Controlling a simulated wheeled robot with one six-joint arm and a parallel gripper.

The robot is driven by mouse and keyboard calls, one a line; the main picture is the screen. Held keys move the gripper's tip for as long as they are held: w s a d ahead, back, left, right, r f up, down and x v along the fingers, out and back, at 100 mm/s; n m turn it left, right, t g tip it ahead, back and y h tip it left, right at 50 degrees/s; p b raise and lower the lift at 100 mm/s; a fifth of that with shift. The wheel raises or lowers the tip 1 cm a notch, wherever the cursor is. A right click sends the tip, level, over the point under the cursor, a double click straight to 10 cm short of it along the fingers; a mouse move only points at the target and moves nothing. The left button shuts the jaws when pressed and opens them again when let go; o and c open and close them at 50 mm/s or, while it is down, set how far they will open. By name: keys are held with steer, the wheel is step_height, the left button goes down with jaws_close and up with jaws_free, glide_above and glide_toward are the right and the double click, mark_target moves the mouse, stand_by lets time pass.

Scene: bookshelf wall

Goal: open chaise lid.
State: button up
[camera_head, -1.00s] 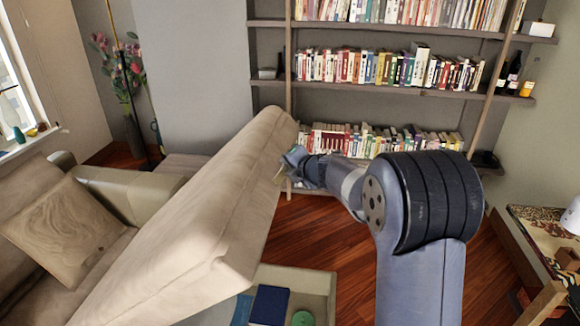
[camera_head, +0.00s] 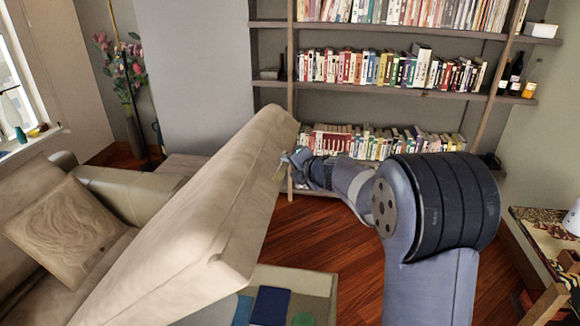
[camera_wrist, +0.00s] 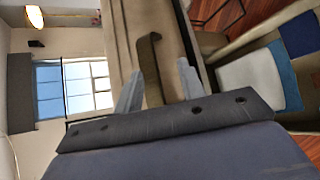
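The chaise lid (camera_head: 190,235), a thick beige padded slab, stands tilted up over an open box (camera_head: 322,283). My gripper (camera_head: 287,160) is at the lid's far right edge in the head view. In the wrist view my gripper (camera_wrist: 160,67) has its two fingers apart, with a dark brown strap handle (camera_wrist: 151,62) between them. Gaps show beside the strap, so the fingers do not look closed on it. The lid (camera_wrist: 120,35) also shows behind the strap. The fingertips are small in the head view.
A sofa with a cushion (camera_head: 62,230) is at left. A bookshelf (camera_head: 400,92) stands behind, and a table (camera_head: 545,235) is at right. Wooden floor (camera_head: 325,235) is bare between.

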steer(key=v, duration=0.9)
steer(key=shift+s, duration=0.2)
steer(key=shift+r, duration=0.1)
